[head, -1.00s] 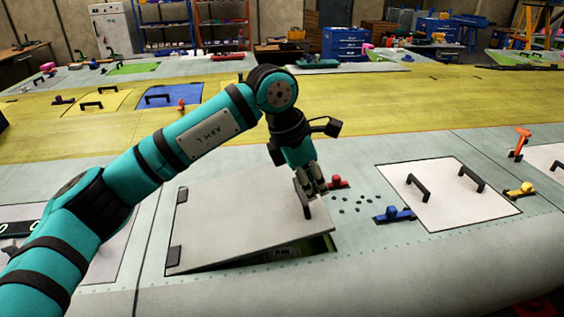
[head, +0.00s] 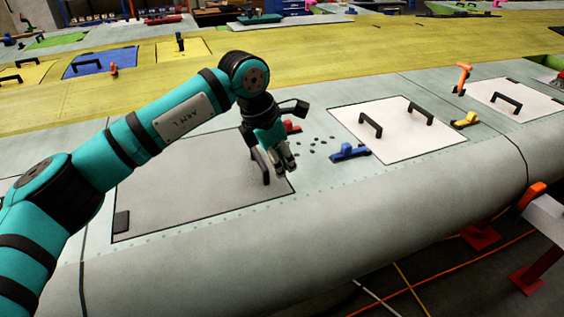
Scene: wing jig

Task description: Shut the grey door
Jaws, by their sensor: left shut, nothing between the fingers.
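The grey door (head: 190,205) lies in the wing surface at the centre-left of the head view. Its visible edges look flush with the surface around it, with no gap showing. A black hinge (head: 121,221) is at its near left corner, and a black handle (head: 260,165) stands near its right edge. My left gripper (head: 287,171) is shut and empty, just right of the handle, low over the door's right edge. I cannot tell whether it touches the door or handle. My left arm hides the door's far left part. My right gripper is not in view.
A red clamp (head: 291,127) and a blue clamp (head: 350,152) sit right of the door, with several small dark bits between them. A pale panel (head: 385,143) with two black handles lies further right. A yellow clamp (head: 466,120) and an orange tool (head: 463,78) stand beyond it.

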